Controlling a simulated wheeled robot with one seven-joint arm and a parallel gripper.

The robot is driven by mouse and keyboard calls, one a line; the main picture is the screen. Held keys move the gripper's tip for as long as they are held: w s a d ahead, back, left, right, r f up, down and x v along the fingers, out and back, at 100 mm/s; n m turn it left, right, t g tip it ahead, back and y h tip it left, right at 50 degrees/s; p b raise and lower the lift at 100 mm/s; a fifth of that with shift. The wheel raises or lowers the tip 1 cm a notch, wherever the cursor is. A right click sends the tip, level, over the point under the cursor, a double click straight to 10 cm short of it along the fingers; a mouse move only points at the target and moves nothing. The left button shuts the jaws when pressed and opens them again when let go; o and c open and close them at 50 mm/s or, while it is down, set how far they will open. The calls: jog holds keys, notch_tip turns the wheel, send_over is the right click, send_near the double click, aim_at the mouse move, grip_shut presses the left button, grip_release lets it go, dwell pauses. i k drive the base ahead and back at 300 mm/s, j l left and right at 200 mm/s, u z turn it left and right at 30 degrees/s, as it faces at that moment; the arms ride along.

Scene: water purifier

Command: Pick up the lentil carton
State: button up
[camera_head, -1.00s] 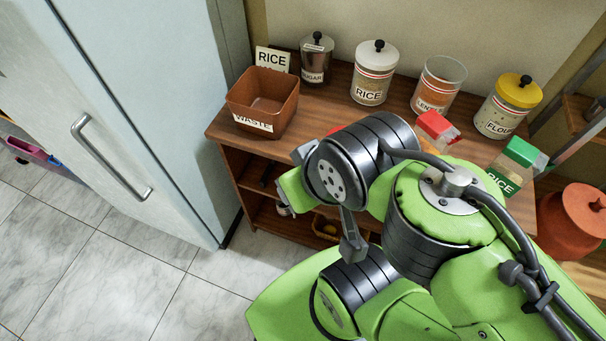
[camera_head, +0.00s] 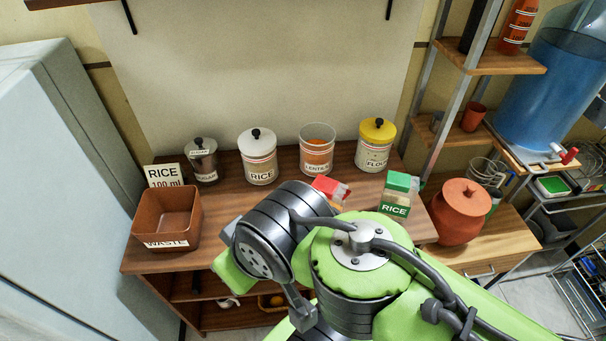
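A carton with a red top (camera_head: 328,188) stands on the wooden counter, in front of the lentils jar. My arm hides its lower part and any label, so I cannot read it as lentils. A clear open jar labelled LENTILS (camera_head: 316,150) stands just behind it, with orange contents. A green-topped carton labelled RICE (camera_head: 397,194) stands to the right. My green and black arm fills the lower middle of the view, in front of the red-topped carton. My gripper does not show.
On the counter (camera_head: 222,208) stand a brown WASTE bin (camera_head: 166,215), a sugar jar (camera_head: 202,160), a RICE jar (camera_head: 258,157) and a yellow-lidded FLOUR jar (camera_head: 375,145). A terracotta pot (camera_head: 460,211) is at right. A fridge (camera_head: 55,190) borders the left.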

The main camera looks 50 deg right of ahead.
aim_at(336, 192)
jog(key=z, duration=1.7)
